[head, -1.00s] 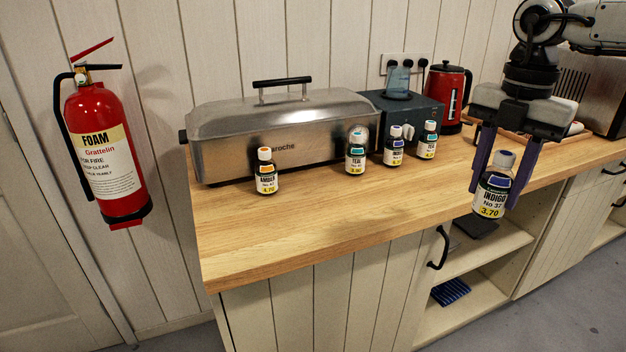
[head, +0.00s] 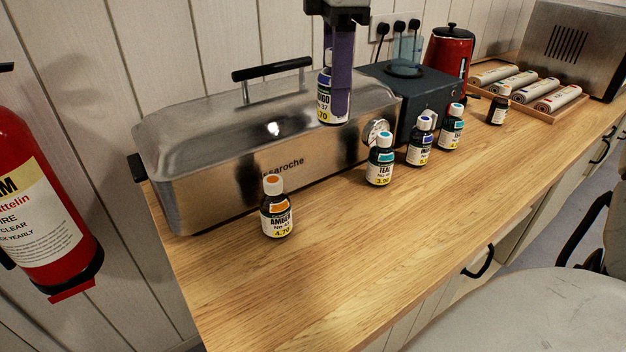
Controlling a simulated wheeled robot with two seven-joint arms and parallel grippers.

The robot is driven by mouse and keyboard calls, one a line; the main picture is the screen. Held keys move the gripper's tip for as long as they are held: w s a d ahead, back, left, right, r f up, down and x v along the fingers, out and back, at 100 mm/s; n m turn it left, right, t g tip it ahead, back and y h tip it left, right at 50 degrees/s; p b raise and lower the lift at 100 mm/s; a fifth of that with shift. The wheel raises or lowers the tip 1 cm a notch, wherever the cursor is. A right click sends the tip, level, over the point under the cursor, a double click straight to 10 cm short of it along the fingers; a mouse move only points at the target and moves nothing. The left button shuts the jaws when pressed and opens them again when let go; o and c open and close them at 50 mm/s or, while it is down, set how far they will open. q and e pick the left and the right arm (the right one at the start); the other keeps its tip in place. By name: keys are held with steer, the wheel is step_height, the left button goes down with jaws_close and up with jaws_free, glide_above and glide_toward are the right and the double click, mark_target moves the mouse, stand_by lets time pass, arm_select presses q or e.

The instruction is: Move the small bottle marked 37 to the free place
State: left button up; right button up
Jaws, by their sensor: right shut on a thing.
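My right gripper (head: 338,80) comes down from the top of the head view. It is shut on the small bottle marked 37 (head: 325,98), an indigo bottle with a yellow price band, partly hidden by a purple finger. The bottle is held upright in the air in front of the steel steamer. A wide gap of bare wood lies between the amber and the first teal bottle. My left gripper is not in view.
A steel steamer (head: 230,155) with a gauge stands behind the row. A dark blue box (head: 432,88), a red kettle (head: 447,55) and a tray (head: 553,114) of rolls stand further right. A small dark bottle (head: 498,106) is by the tray. A fire extinguisher (head: 35,200) hangs left.

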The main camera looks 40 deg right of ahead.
mark_target(325, 117)
steer(key=shift+s+f, duration=0.15)
steer(key=shift+f, duration=4.1)
steer(key=shift+s+f, duration=0.15)
steer(key=shift+f, duration=4.1)
steer(key=shift+f+b, duration=0.25)
steer(key=shift+b, duration=0.05)
steer(key=o, duration=0.8)
steer(key=shift+r, duration=0.1)
step_height(325, 117, up, 12)
steer(key=shift+r, duration=0.2)
